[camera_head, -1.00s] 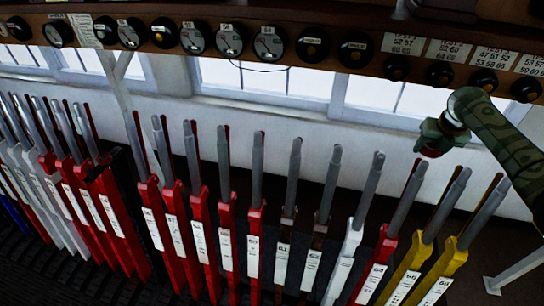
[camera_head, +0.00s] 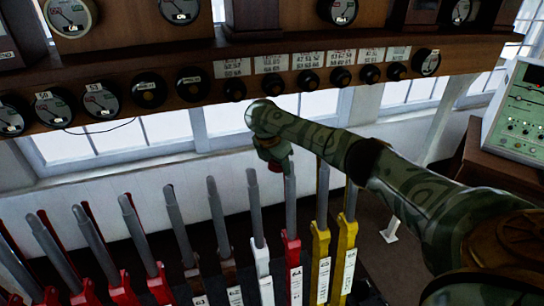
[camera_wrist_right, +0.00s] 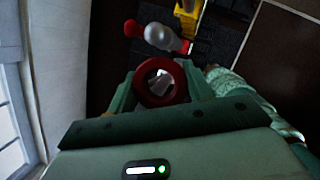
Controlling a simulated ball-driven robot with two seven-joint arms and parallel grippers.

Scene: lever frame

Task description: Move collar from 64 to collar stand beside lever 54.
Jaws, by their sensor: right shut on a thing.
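My right gripper (camera_head: 277,160) is at the top of a red-based lever (camera_head: 292,250) beside two yellow levers in the head view. This looks like lever 64, but its plate is too small to read surely. In the right wrist view the gripper (camera_wrist_right: 158,88) is shut on a red ring, the collar (camera_wrist_right: 145,96). Something pale shows through the ring's hole; I cannot tell whether the ring is around the lever's top or above it. I cannot make out lever 54 or its collar stand. My left gripper is not in view.
Grey lever handles stand in a row to the left, including a white lever (camera_head: 264,270) close by. Yellow levers (camera_head: 320,260) stand just right. A wooden shelf (camera_head: 180,62) with dials and knobs runs above. A green panel (camera_head: 520,110) is at far right.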

